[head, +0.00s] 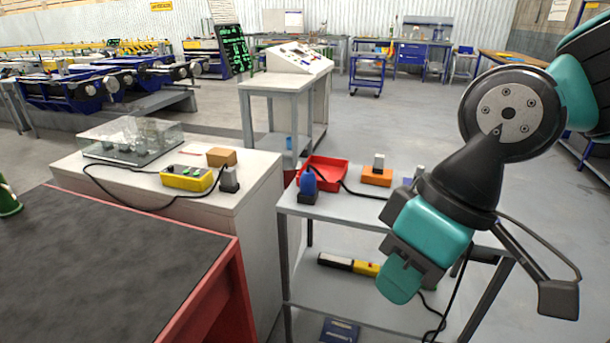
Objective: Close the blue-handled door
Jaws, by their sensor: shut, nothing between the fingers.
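I cannot make out a blue-handled door in the head view. My gripper (398,284) hangs at the right, pointing down, in front of a grey shelf trolley (345,208). Its teal fingers are shut and I see nothing held in them. The arm and gripper hide part of the trolley's right side.
A red-edged table with a dark top (120,250) fills the lower left. A white cabinet (262,225) stands beside it, carrying a yellow control box (187,178) and a clear cover (130,138). The trolley holds a red tray (335,172) and an orange block (376,177). Open floor lies behind.

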